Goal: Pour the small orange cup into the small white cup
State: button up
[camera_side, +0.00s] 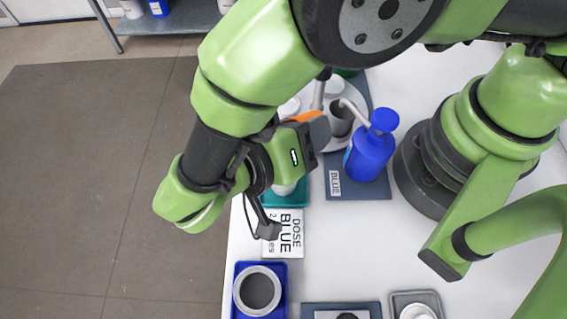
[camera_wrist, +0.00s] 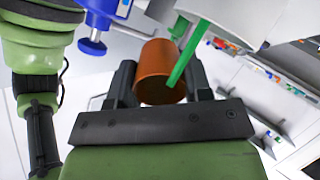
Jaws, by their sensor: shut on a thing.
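The small orange cup (camera_wrist: 153,68) is held between the two dark fingers of my gripper (camera_wrist: 161,82) in the wrist view. Its contents cannot be made out. In the side view only an orange sliver of the cup (camera_side: 307,116) shows beside my gripper (camera_side: 316,132), over the back of the table. White rounded pieces (camera_side: 289,107) show beside and behind the gripper, and another shows below it (camera_side: 283,188) over a teal tray (camera_side: 288,203). I cannot tell which is the small white cup. My arm hides part of this area.
A blue pump bottle (camera_side: 370,152) stands right of my gripper, beside a grey cup (camera_side: 340,119). A "DOSE BLUE" card (camera_side: 284,235) lies in front. A blue tray (camera_side: 238,305) holds a round grey container (camera_side: 257,290). A green rod (camera_wrist: 186,55) crosses the cup in the wrist view.

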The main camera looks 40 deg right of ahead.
jog(key=shift+a+r+h, duration=0.15)
jog(key=shift+a+h, duration=0.4)
jog(key=shift+h, duration=0.65)
dwell(0.6)
jog(key=shift+r+h, duration=0.6)
jog(key=shift+r, duration=0.05)
dwell(0.5)
jog(key=shift+d+f+y, duration=0.15)
jog(key=shift+f+y, duration=0.45)
jog(key=shift+y, duration=0.2)
jog(key=shift+d+f+y, duration=0.1)
jog(key=shift+d+y, duration=0.05)
jog(key=shift+y, duration=0.15)
